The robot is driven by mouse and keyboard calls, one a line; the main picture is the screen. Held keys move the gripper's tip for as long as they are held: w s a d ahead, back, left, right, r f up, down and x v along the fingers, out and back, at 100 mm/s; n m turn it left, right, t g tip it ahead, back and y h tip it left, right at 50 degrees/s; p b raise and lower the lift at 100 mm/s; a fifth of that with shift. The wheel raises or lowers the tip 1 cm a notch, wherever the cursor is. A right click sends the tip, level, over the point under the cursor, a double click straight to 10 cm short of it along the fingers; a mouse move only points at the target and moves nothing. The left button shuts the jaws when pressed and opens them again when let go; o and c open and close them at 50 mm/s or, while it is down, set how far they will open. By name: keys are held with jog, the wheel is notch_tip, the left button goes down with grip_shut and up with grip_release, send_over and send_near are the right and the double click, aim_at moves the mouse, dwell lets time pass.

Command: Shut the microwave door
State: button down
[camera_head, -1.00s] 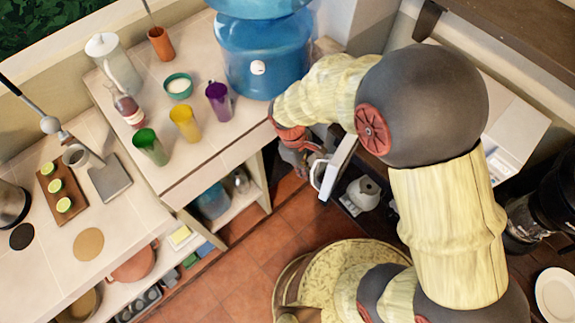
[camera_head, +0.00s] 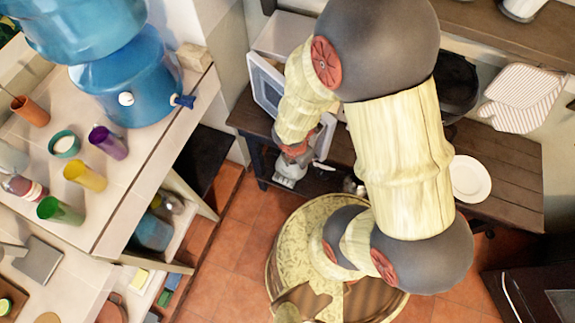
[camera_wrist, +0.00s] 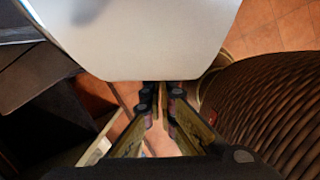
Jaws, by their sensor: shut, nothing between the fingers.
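The white microwave (camera_head: 285,35) stands on the dark wooden table, mostly behind my arm in the head view. Its white-framed door (camera_head: 265,82) with a dark pane stands out at an angle from the front, partly open. My arm crosses the door and hides its middle; a white end with a handle-like bar (camera_head: 326,133) shows beyond my wrist. My gripper (camera_head: 293,157) is close in front of the door, pointing down, its fingers hard to see there. In the wrist view the fingers (camera_wrist: 160,95) are empty and shut. A large pale surface fills the top there; I cannot tell what it is.
The tiled counter (camera_head: 140,165) with cups and a blue water dispenser (camera_head: 125,80) is at left. A white plate (camera_head: 470,178) lies on the table (camera_head: 515,175) to the right. A round woven piece (camera_wrist: 265,110) is close at right in the wrist view.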

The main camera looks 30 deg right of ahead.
jog(key=w+d+n+p, duration=0.1)
jog(key=d, duration=0.3)
jog(key=w+d+n+p, duration=0.1)
jog(key=d+n, duration=0.1)
jog(key=d, duration=0.3)
jog(key=w+d+n+t, duration=0.1)
jog(key=d, duration=0.4)
jog(key=shift+d+n+y+p, duration=0.15)
jog(key=shift+n+y+p, duration=0.15)
jog(key=shift+n+p, duration=0.1)
jog(key=shift+w+d+n, duration=0.3)
jog(key=shift+d, duration=0.45)
jog(key=shift+w+d, duration=0.1)
jog(key=shift+w+d+r, duration=0.1)
jog(key=shift+w+r, duration=0.05)
